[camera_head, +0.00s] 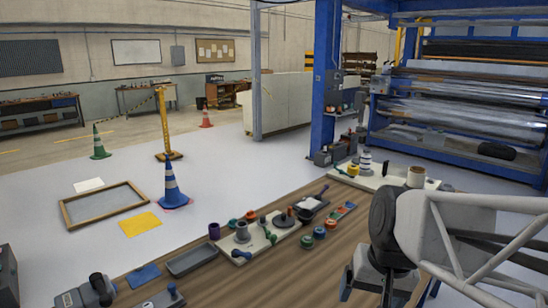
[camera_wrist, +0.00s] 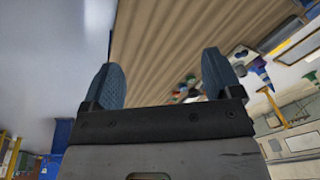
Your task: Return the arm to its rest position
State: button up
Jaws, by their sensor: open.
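My gripper (camera_head: 368,288) is at the lower right in the head view, over the right part of the wooden table (camera_head: 225,285). In the wrist view my gripper (camera_wrist: 162,85) shows two blue fingers spread wide apart with nothing between them. The brown ribbed tabletop (camera_wrist: 160,50) lies beyond the fingers, with small coloured items to the right. The grip is empty and apart from the items on the table.
Two pale boards with fixtures stand on the table, one in the middle (camera_head: 262,250) and one at the back right (camera_head: 428,184). A dark tray (camera_head: 192,260) lies left of the middle board. A blue roller machine (camera_head: 450,90) stands behind. The near middle tabletop is clear.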

jog(key=s+d+n+h, duration=0.1)
jog(key=s+n, duration=0.1)
jog(key=s, duration=0.3)
jog(key=shift+s+d+f+t, duration=0.2)
jog(key=shift+s+d+t, duration=0.1)
jog(key=shift+s+t, duration=0.1)
